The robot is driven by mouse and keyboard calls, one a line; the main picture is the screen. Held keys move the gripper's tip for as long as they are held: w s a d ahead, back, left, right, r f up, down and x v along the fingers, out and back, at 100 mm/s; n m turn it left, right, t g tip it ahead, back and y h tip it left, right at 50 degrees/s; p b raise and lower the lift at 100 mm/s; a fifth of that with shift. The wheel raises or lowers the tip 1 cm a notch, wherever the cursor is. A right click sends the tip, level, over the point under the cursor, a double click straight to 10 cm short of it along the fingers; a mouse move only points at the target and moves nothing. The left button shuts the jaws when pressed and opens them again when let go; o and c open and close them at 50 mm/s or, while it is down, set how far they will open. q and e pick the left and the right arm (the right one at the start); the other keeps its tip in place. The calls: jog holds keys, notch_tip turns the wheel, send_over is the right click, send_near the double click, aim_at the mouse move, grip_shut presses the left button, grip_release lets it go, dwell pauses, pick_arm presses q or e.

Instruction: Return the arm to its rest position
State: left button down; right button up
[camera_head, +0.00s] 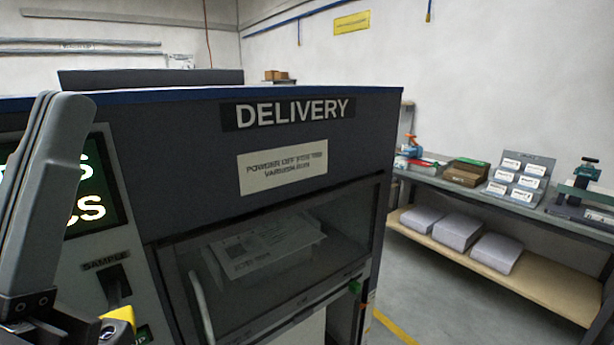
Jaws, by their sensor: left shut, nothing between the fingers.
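My left gripper (62,112) stands upright at the left edge, close to the camera, its long grey fingers pointing up. It is shut and empty. It is in front of the left part of a dark machine marked DELIVERY (190,120) and covers part of a lit green screen (96,190). I cannot tell its distance from the machine front. My right gripper is not in view.
The machine has a clear window (300,240) with printed sheets behind it and a pale handle (202,308). A grey workbench (520,210) with sample cards and tools stands along the right wall, with paper stacks (458,230) on its lower shelf. Floor between machine and bench is clear.

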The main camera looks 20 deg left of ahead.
pick_arm(q)
jog(key=w+f+n+g+y, duration=0.1)
jog(key=w+f+n+g, duration=0.1)
jog(key=w+f, duration=0.15)
notch_tip(320, 180, up, 39)
jog(key=p, duration=3.8)
jog(key=shift+w+f, duration=0.1)
jog(key=shift+f, duration=0.1)
